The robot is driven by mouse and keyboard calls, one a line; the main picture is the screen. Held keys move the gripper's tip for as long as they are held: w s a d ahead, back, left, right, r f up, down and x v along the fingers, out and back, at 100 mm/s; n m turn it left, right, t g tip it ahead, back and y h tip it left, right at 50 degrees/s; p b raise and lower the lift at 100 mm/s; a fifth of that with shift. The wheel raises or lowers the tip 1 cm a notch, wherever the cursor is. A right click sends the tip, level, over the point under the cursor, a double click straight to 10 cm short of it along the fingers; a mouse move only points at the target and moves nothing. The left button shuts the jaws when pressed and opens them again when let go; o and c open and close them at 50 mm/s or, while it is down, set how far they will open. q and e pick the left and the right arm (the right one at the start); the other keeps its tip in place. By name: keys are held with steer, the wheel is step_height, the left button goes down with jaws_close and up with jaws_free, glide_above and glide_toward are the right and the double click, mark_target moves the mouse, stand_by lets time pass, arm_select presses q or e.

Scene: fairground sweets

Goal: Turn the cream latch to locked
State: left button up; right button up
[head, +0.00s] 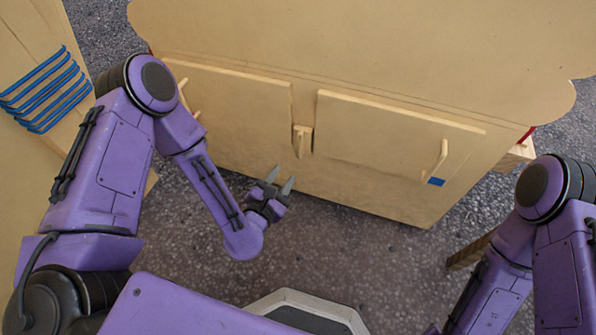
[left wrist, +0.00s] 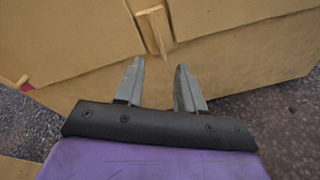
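The cream latch (head: 302,139) sits on the front of the cream cabinet, between its two doors, and its bar points downward. In the left wrist view the latch (left wrist: 157,30) is at the top, beyond the fingertips. My left gripper (head: 279,178) is open and empty, a little below and in front of the latch, not touching it. Its two fingers (left wrist: 158,72) stand apart in the left wrist view. My right arm shows at the right edge of the head view, but its gripper is out of the picture.
The left door (head: 235,115) and right door (head: 375,135) look closed; the right one has an upright handle (head: 434,160) and a blue square (head: 436,182) is near it. A blue rack (head: 45,90) is at the far left. Gravel floor (head: 340,240) is clear in front.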

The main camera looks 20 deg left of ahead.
mark_target(299, 140)
arm_select(q)
steer(key=w+n+b, duration=0.1)
steer(key=w+n, duration=0.1)
steer(key=w, duration=0.2)
steer(key=w+n+t+b, duration=0.1)
steer(key=w+n+b, duration=0.1)
steer(key=w, duration=0.2)
steer(key=w+n+t+b, duration=0.1)
steer(key=w, duration=0.3)
steer(key=shift+w+d+f+n+b, duration=0.1)
steer(key=shift+d+f+n+b, duration=0.05)
steer(key=shift+f+n+b, duration=0.2)
steer(key=shift+w+r, duration=0.1)
steer(key=shift+w, duration=0.5)
jaws_close()
arm_select(e)
step_height(299, 140, down, 8)
steer(key=s+n+g, duration=0.1)
steer(key=shift+s+a+y, duration=0.2)
steer(key=shift+a+y, duration=0.05)
steer(key=shift+y, duration=0.05)
